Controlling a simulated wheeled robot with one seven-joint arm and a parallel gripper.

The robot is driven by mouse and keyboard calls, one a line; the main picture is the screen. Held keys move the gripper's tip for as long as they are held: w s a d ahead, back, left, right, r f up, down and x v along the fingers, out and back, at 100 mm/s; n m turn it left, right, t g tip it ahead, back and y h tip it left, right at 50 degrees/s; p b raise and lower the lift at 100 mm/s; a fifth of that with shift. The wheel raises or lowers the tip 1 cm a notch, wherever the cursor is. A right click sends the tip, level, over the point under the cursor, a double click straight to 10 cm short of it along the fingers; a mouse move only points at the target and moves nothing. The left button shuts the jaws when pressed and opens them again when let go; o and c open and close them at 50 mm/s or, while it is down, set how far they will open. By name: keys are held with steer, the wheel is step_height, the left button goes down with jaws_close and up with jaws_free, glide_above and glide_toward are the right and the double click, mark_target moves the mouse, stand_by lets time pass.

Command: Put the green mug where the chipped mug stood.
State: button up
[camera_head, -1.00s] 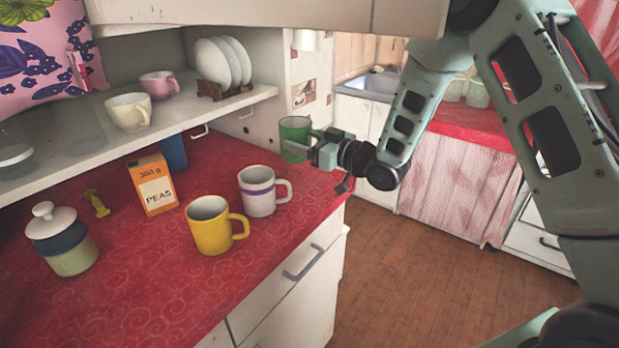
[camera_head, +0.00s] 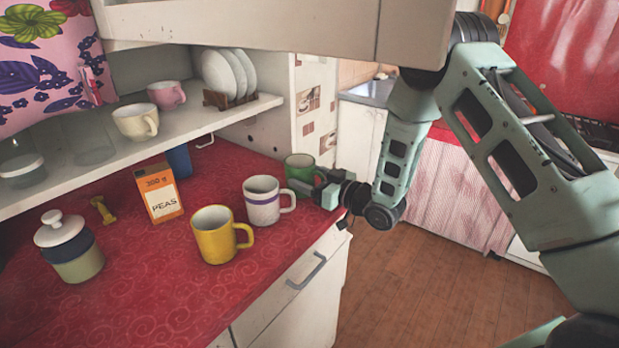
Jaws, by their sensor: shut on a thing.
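The green mug (camera_head: 299,169) is upright at the right end of the red counter, behind and right of the white mug. My gripper (camera_head: 318,187) is shut on the green mug from its right side. The white mug hides the lower left of the green mug, and I cannot tell whether its base touches the counter. A white mug with a purple band (camera_head: 262,203) stands just in front. A yellow mug (camera_head: 213,236) stands nearer the front edge. No chip can be made out on any mug.
On the red counter (camera_head: 150,300) stand an orange peas box (camera_head: 158,193), a blue item (camera_head: 179,160), a lidded jar (camera_head: 69,246) and a small yellow object (camera_head: 103,209). The shelf (camera_head: 190,118) above holds a cream cup (camera_head: 135,121), a pink cup (camera_head: 167,95) and plates (camera_head: 226,75).

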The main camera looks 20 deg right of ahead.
steer(key=o, duration=1.2)
steer(key=shift+f, duration=0.1)
steer(key=shift+c, duration=0.2)
steer(key=shift+r, duration=0.25)
steer(key=b+v, duration=0.2)
steer(key=v, duration=1)
steer(key=shift+b, duration=0.3)
steer(key=shift+f, duration=0.1)
